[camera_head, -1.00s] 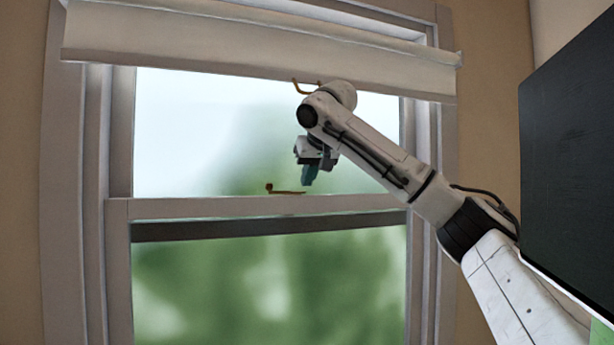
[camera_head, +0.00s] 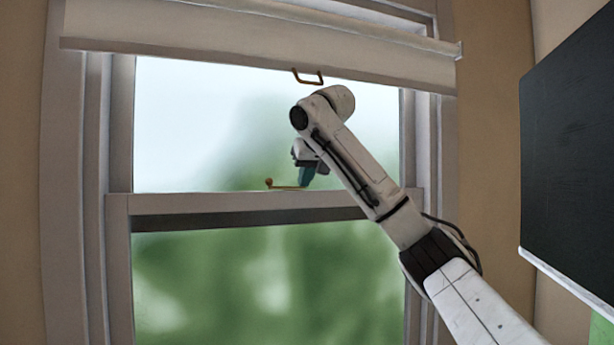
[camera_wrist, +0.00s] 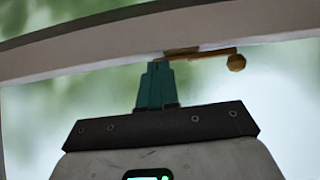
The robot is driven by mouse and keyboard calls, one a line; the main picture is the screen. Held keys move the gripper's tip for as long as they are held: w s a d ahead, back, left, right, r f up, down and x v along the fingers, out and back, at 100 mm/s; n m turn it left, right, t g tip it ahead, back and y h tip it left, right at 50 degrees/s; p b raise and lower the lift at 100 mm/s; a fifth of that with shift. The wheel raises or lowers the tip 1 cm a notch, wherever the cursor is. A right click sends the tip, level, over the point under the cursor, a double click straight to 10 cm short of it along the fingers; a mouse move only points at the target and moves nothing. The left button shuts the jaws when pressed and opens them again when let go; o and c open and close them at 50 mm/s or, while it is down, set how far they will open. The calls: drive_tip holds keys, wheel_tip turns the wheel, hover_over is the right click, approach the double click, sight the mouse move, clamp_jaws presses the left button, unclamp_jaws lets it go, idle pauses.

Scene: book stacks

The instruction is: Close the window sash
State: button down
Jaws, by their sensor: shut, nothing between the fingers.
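The window sash (camera_head: 180,203) shows in the head view as a white rail across the middle of the window, with a dark band beneath it. A brass latch (camera_head: 284,186) with a small round knob lies on top of this rail. My gripper (camera_head: 307,176) is shut and empty, its teal fingers just above the rail at the latch's right end. In the wrist view the shut fingers (camera_wrist: 155,82) point at the rail (camera_wrist: 80,55), close beside the brass latch (camera_wrist: 215,53). I cannot tell whether they touch it.
A large dark panel (camera_head: 570,150) stands at the right. The left part of the window is clear.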

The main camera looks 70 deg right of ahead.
drive_tip(key=f+b, duration=0.1)
drive_tip(key=f, duration=0.1)
drive_tip(key=f+b, duration=0.1)
drive_tip(key=f, duration=0.2)
drive_tip(key=shift+s+d+f, duration=0.15)
drive_tip(key=shift+s+d, duration=0.05)
drive_tip(key=b, duration=0.2)
approach(306, 200)
drive_tip(key=shift+s+a+r, duration=0.2)
drive_tip(key=shift+r, duration=0.2)
drive_tip(key=shift+s+a+r, duration=0.15)
drive_tip(key=shift+r, duration=0.3)
